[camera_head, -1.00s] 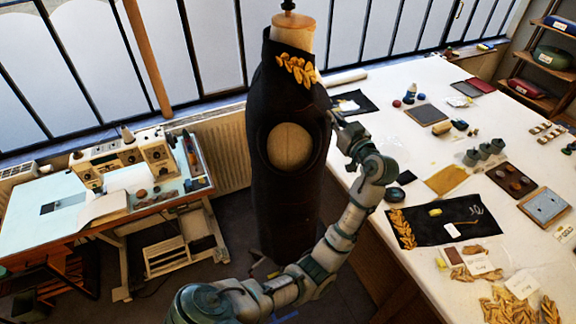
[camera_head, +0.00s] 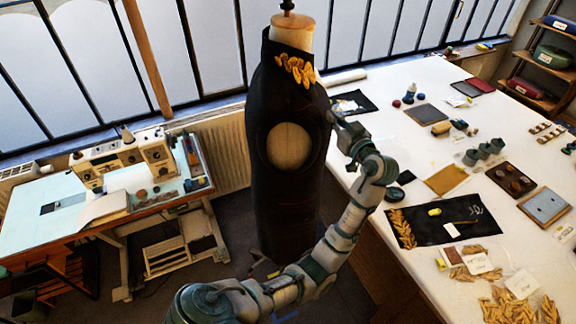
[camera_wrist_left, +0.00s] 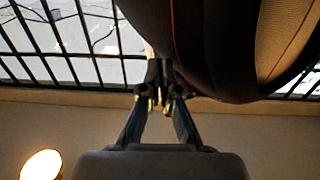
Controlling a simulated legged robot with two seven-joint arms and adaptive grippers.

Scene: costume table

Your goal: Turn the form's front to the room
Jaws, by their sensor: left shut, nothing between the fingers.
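The dress form (camera_head: 285,205) stands upright between the windows and the white table, wearing a black garment with gold leaf embroidery (camera_head: 296,69) at the collar. A round opening (camera_head: 288,147) with pale form showing faces me. My left gripper (camera_head: 337,122) is at the form's right side, at about the height of the opening. In the left wrist view the fingers (camera_wrist_left: 160,86) are closed together and empty, beside the dark curved garment (camera_wrist_left: 215,55). I cannot tell whether they touch it. My right gripper is not in view.
The white table (camera_head: 385,140) to the right carries a black embroidered cloth (camera_head: 440,229), gold leaf pieces (camera_head: 520,301), pads and small pots (camera_head: 484,152). A sewing machine (camera_head: 125,160) stands on a bench to the left. Barred windows and a radiator (camera_head: 228,145) are behind the form.

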